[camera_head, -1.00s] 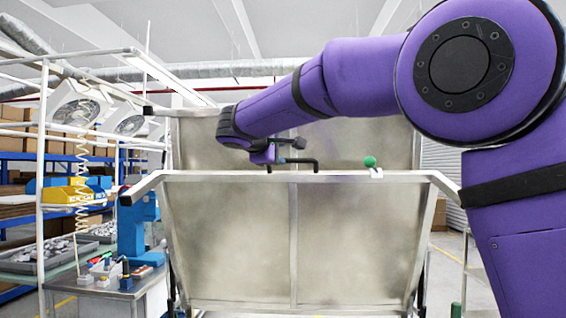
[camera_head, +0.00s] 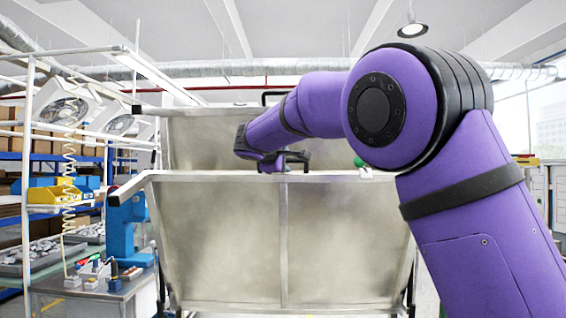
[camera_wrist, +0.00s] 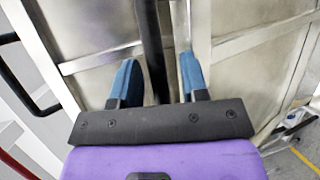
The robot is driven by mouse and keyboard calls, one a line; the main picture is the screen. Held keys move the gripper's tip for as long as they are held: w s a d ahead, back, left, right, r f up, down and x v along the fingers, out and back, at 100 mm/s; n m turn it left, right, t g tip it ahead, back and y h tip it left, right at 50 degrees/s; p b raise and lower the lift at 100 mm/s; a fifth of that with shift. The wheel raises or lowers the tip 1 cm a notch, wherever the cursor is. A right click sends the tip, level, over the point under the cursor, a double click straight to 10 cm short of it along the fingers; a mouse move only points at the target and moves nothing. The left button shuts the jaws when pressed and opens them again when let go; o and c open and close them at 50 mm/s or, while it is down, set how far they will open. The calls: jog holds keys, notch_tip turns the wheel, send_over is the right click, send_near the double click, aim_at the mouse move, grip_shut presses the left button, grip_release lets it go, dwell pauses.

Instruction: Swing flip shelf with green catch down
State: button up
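The flip shelf (camera_head: 220,235) is a tilted grey metal panel with a pale rail along its top edge. Its green catch (camera_head: 358,162) sits on that rail, partly hidden behind my arm. My gripper (camera_head: 298,157) is at the rail, left of the catch. In the wrist view my gripper (camera_wrist: 158,60) has its two blue fingers apart, with a black handle bar (camera_wrist: 150,35) between them in the picture. A gap shows beside the right finger; I cannot tell whether the left finger touches the bar.
A second metal panel (camera_head: 205,135) stands behind the shelf, with a black handle (camera_head: 268,96) at its top. At the left is a bench (camera_head: 95,300) with a blue press (camera_head: 120,230) and small tools. A white frame (camera_head: 28,180) rises beside it.

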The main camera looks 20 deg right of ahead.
grip_shut()
